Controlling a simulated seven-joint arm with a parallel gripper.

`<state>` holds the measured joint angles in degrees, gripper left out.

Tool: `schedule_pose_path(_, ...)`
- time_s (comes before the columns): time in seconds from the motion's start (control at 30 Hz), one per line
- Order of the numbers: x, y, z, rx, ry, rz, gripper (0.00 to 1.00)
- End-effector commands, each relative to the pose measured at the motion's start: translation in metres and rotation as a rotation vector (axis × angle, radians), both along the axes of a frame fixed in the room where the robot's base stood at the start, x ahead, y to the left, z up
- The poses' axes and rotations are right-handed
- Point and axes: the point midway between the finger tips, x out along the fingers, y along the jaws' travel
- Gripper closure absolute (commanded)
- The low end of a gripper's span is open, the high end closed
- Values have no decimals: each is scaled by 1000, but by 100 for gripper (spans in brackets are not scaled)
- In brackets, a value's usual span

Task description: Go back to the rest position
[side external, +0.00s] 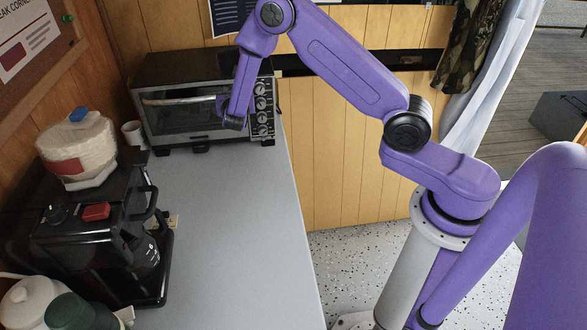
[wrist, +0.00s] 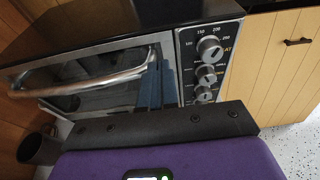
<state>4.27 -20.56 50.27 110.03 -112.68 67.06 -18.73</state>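My gripper (side external: 222,104) is in front of the right part of the toaster oven (side external: 185,77), close to the right end of its door handle. In the wrist view the two dark blue fingers (wrist: 158,84) stand side by side, closed together, with nothing visible between them. The oven door looks shut, and its silver handle (wrist: 85,73) runs up to just behind the fingers. I cannot tell whether the fingers touch the handle. The oven's control panel with several knobs (wrist: 209,48) is right of the fingers.
The grey counter (side external: 235,240) is clear in the middle.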

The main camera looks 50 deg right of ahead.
Motion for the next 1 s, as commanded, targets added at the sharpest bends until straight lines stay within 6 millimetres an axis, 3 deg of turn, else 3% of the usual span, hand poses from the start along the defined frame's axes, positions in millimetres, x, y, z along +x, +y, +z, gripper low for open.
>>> schedule_pose_path(0.3,11,-12,4,0,0,-1,100)
schedule_pose_path(1.0,11,-12,4,0,0,0,100)
